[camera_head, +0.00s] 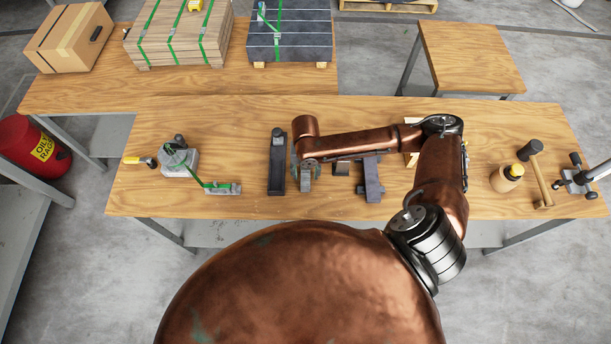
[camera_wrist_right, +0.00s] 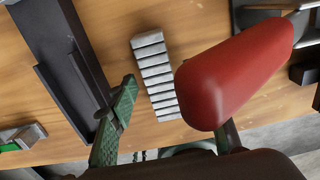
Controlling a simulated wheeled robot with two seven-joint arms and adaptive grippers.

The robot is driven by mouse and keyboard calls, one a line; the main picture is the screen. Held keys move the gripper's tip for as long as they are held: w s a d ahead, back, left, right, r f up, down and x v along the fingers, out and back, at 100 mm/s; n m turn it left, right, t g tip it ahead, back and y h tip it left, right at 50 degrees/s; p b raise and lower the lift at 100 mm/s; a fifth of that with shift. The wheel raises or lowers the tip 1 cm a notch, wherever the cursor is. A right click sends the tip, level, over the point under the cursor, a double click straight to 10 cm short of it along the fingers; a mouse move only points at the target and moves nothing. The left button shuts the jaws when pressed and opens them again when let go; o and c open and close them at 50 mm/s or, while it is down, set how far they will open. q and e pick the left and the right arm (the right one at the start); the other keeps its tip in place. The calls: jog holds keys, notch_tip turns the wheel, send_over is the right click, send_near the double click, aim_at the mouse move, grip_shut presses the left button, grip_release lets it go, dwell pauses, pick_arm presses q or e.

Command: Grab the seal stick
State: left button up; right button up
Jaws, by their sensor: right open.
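The seal stick (camera_wrist_right: 157,75) is a short, silver-grey, ribbed bar lying on the wooden bench. In the head view its grey end (camera_head: 305,184) shows below my right gripper (camera_head: 305,170). My right gripper is open above the bench, its jaws around the near part of the stick as seen from the wrist. In the wrist view the green finger is left of the stick, apart from it. A red rounded form covers much of the other finger. Whether either finger touches the stick cannot be told. My left gripper is not in view.
A long dark tool (camera_head: 277,165) lies close left of the stick. Another dark tool (camera_head: 372,180) lies to the right. A strapped grey block (camera_head: 180,162) stands further left. Bare wood (camera_head: 250,120) lies behind.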

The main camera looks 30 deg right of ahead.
jog(key=shift+c, duration=0.7)
grip_shut()
jog(key=shift+r, duration=0.1)
